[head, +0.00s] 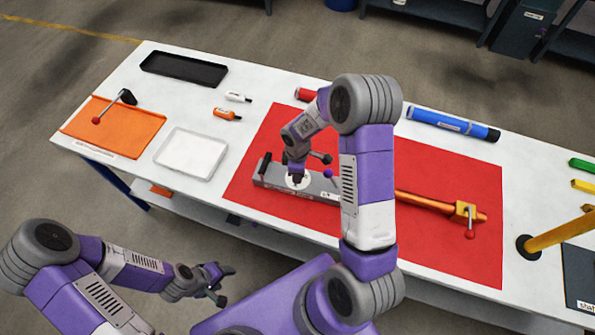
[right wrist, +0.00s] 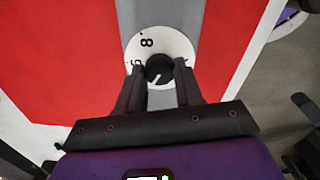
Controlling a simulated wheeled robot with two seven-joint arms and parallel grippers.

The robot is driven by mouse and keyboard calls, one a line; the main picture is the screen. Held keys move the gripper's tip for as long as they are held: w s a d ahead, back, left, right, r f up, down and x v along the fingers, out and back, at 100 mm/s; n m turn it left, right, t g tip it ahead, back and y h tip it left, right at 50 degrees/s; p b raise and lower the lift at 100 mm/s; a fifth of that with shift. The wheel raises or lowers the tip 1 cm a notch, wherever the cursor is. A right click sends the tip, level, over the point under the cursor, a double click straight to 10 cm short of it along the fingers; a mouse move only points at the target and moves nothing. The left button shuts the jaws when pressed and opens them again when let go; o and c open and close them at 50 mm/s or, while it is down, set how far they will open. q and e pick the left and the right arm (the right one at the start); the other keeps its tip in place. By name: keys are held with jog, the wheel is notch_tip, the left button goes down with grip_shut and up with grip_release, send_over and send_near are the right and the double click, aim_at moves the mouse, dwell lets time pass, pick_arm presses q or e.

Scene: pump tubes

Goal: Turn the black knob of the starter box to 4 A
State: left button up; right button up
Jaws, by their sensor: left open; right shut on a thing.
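The grey starter box (head: 268,180) lies on the red mat, partly hidden behind my right arm. Its round white dial (head: 299,183) shows under my right gripper (head: 297,172). In the right wrist view the black knob (right wrist: 159,69) sits in the middle of the white dial (right wrist: 146,42), between the fingertips of my right gripper (right wrist: 158,72), which is shut on it. A light pointer line on the knob points toward the gripper body. My left gripper (head: 218,284) is open and empty, off the table's front edge.
A blue tube (head: 453,124) and orange tube (head: 427,201) lie at the right.

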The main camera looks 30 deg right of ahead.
jog(key=o, duration=1)
jog(key=shift+o, duration=0.2)
notch_tip(320, 180, up, 8)
jog(key=shift+f+p, duration=0.15)
jog(key=shift+p, duration=0.25)
jog(key=shift+f, duration=0.1)
